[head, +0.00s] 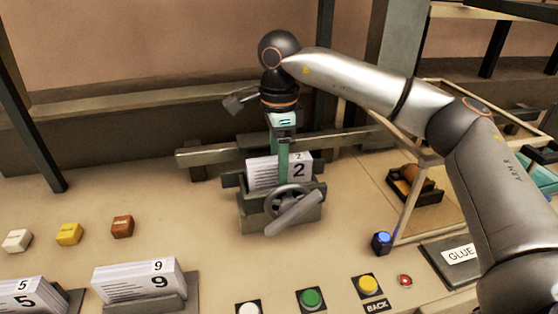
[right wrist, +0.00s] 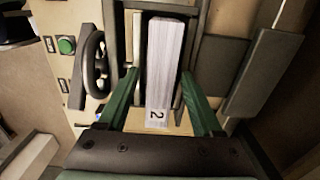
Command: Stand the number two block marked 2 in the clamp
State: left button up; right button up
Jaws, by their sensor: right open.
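The number two block (head: 265,172), a pale stack of sheets marked 2, stands upright in the grey clamp (head: 255,213), which has a handwheel (head: 290,200) at its front. My right gripper (head: 283,165) is above the clamp with its green fingers pointing down at the block. In the right wrist view, its open fingers (right wrist: 160,76) lie on either side of the block (right wrist: 165,60), with a visible gap on each side. The clamp's dark jaws (right wrist: 196,45) flank the block there, and the handwheel (right wrist: 94,65) is at the left. My left gripper is not in view.
Blocks marked 9 (head: 130,280) and 5 (head: 25,297) sit in holders at the front left. Green (head: 311,299) and yellow (head: 368,286) buttons and a GLUE pad (head: 455,254) are front right.

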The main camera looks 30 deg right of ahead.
notch_tip(320, 180, up, 8)
jog(key=shift+f, duration=0.1)
dwell(0.4)
dwell(0.4)
